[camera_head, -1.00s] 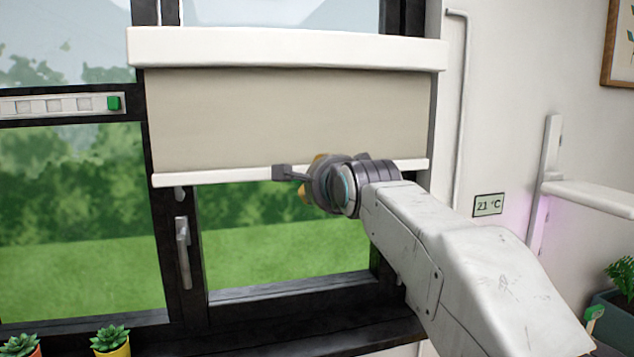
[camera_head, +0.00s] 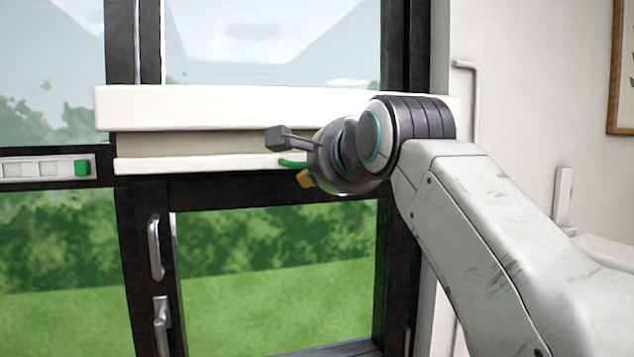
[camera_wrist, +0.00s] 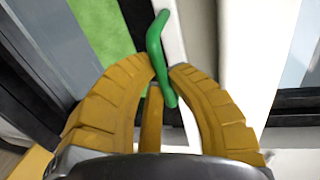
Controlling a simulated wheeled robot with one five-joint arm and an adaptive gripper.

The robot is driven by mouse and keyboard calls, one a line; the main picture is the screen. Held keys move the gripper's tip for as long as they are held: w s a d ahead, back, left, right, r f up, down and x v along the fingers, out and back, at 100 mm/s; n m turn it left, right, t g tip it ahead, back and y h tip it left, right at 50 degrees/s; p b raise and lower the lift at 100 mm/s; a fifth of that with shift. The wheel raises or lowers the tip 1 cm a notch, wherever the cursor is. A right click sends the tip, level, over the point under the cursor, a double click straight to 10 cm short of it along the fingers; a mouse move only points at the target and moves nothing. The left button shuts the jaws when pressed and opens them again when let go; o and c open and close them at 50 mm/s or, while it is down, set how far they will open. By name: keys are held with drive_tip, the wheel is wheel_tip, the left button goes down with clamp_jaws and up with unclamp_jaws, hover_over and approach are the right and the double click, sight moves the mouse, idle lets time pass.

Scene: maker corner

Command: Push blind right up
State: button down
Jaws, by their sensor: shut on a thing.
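The blind's white top casing (camera_head: 230,110) runs across the upper window. Only a narrow strip of beige fabric (camera_head: 190,143) shows between it and the white bottom bar (camera_head: 200,164). A green handle (camera_head: 292,163) sits at the bar, and its bent length shows in the wrist view (camera_wrist: 155,45). My gripper (camera_wrist: 164,78) has its yellow fingers closed around the handle's lower end. In the head view, my wrist hides most of the fingers and the bar's right end.
The dark window frame (camera_head: 145,230) carries metal latches (camera_head: 154,248) below the blind. A pale strip with a green slider (camera_head: 82,168) is at left.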

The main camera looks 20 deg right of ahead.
drive_tip(key=shift+r, duration=1.5)
drive_tip(key=shift+s+r, duration=0.1)
drive_tip(key=shift+r, duration=0.05)
drive_tip(key=c, duration=1.4)
unclamp_jaws()
drive_tip(key=shift+a, duration=0.15)
drive_tip(key=shift+c, duration=0.2)
drive_tip(key=shift+o, duration=1.4)
drive_tip(key=shift+d, duration=0.2)
drive_tip(key=shift+s, duration=0.1)
drive_tip(key=v, duration=1.1)
drive_tip(key=shift+s, duration=0.4)
